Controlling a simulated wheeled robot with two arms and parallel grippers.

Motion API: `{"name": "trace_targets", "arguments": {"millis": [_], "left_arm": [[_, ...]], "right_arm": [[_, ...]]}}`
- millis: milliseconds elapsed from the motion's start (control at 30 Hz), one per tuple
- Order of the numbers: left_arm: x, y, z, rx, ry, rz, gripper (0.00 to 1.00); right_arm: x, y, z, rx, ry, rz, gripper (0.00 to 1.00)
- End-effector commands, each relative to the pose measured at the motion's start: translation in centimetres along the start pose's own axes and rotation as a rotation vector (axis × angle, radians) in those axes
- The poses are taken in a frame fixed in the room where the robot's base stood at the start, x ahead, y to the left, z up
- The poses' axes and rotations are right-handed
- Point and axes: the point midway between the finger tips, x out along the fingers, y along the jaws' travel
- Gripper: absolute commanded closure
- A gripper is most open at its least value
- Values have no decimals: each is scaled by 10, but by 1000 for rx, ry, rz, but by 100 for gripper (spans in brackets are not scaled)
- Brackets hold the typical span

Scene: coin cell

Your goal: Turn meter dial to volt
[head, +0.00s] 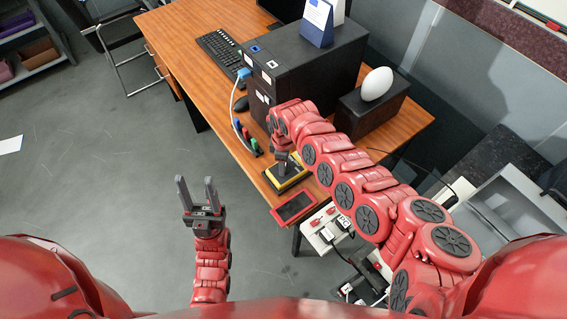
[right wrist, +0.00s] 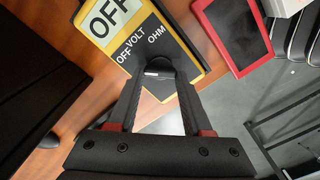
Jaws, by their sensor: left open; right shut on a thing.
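The meter (head: 287,179) is a yellow-edged box with a dark face on the desk near its front corner. In the right wrist view the meter (right wrist: 131,42) shows a white display reading OFF and the labels OFF, VOLT and OHM. My right gripper (right wrist: 157,72) is shut on the meter dial (right wrist: 158,66), which sits below the labels and is mostly hidden by the fingertips. I cannot tell which label the dial points at. In the head view my right gripper (head: 281,160) is over the meter, partly hidden by my arm. My left gripper (head: 199,193) is open and empty, away from the desk.
A red-framed dark tablet-like thing (head: 294,207) lies beside the meter at the desk edge. Coloured-handled leads (head: 247,139) lie on the other side. A black computer case (head: 306,68), a keyboard (head: 219,52) and a white egg-shaped thing (head: 377,83) stand farther back.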

Motion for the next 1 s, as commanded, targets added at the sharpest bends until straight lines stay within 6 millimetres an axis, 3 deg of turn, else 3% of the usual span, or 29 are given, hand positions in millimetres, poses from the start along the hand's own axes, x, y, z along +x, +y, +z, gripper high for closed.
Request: {"name": "trace_targets", "arguments": {"millis": [467, 1000], "left_arm": [[5, 0, -1, 0, 0, 0, 50], [-7, 0, 1, 0, 0, 0, 50]], "right_arm": [[-1, 2, -1, 328, 3, 2, 100], [1, 4, 1, 689, 2, 2, 100]]}}
